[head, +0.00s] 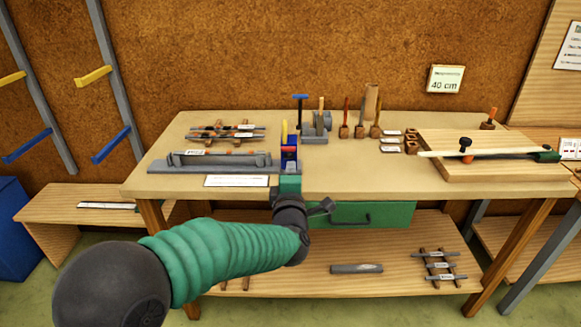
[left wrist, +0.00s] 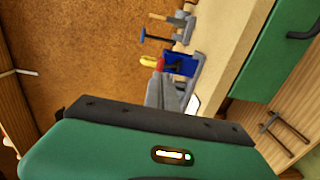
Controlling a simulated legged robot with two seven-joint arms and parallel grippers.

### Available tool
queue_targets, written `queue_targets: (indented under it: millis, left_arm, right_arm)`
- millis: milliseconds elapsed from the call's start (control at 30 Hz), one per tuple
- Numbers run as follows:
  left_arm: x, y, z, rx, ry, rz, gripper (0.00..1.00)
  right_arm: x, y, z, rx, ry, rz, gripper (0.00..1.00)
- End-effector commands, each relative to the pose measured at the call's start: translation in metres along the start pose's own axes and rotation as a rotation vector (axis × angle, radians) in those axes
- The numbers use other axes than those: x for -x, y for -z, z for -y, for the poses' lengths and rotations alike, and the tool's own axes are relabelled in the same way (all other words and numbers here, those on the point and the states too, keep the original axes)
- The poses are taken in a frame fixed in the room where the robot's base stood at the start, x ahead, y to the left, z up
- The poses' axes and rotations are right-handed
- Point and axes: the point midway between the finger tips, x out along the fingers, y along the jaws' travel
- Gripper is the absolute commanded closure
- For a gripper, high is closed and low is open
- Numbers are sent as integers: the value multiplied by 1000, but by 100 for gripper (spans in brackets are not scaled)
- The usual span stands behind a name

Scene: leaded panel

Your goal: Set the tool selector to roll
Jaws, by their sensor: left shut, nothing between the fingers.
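A small blue device with a red part and a yellow part (head: 290,152) stands near the front edge of the workbench, left of centre. I take it for the tool selector, but its markings and setting are too small to read. My left gripper (head: 290,176) is just in front of it, shut and empty. In the left wrist view, the grey fingers (left wrist: 165,88) point at the blue device (left wrist: 181,64), with the red part showing near their tips. I cannot tell whether they touch it. My right gripper is not in view.
A grey trough (head: 215,161) lies left of the device on the bench (head: 330,184). Upright tools (head: 361,118) stand behind right. A wooden board (head: 488,168) with a dark bar is at right. A green drawer (head: 390,213) is below.

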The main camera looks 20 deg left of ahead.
Motion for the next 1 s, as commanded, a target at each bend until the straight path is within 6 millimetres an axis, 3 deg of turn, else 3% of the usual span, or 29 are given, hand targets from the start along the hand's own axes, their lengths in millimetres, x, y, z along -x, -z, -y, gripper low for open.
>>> queue_targets:
  millis: [233,400,900,1000]
  left_arm:
    - [48,0,0,-1,-1,1,100]
    - [68,-1,1,-1,0,1,100]
    - [72,0,2,-2,2,0,100]
    - [74,-4,15,-84,45,44,100]
  right_arm:
    - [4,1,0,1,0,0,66]
    - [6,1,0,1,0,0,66]
    - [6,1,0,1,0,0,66]
    - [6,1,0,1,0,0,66]
